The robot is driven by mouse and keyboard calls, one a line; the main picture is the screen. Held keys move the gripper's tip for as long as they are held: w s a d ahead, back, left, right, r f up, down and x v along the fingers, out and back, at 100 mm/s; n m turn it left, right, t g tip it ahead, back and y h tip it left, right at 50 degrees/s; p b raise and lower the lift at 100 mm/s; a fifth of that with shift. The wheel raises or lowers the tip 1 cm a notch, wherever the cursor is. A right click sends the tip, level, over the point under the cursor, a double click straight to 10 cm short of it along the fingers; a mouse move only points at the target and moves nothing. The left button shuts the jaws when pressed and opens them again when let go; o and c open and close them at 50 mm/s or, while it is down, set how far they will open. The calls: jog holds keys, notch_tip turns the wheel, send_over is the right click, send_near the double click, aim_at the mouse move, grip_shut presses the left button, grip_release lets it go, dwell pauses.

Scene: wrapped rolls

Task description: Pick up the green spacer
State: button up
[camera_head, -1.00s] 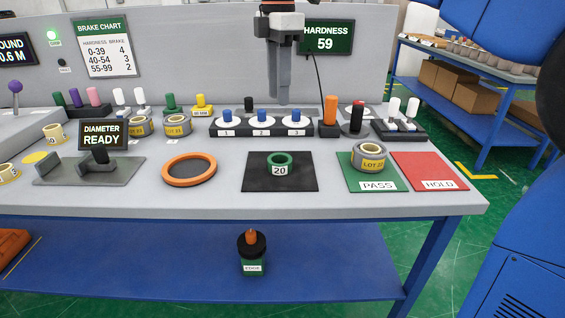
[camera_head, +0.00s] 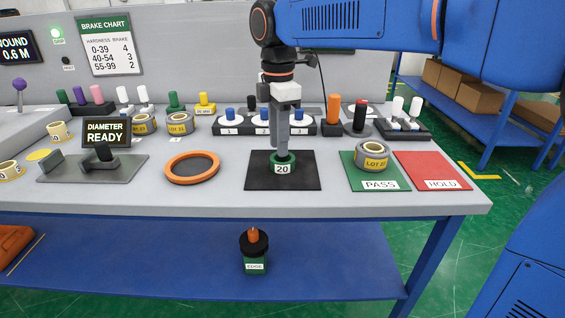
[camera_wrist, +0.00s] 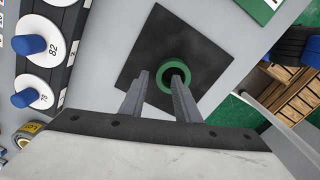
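The green spacer (camera_head: 282,168) is a short ring with a white "20" label. It sits on the black square mat (camera_head: 258,180) in the middle of the bench. My gripper (camera_head: 283,153) points straight down at it, with the fingertips at about the height of its top. In the wrist view the spacer (camera_wrist: 188,85) shows around the right fingertip, which is over or in its hole. The left fingertip is just outside its left rim. My gripper (camera_wrist: 160,75) is open, with a gap between the fingers; I cannot tell whether either finger touches the wall.
An orange ring (camera_head: 192,180) lies left of the mat. A grey wrapped roll (camera_head: 370,155) stands on the green PASS pad (camera_head: 400,184), beside the red HOLD pad (camera_head: 440,160). A row of blue-knobbed discs (camera_head: 230,122) stands behind.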

jog(key=shift+f, duration=0.95)
grip_shut()
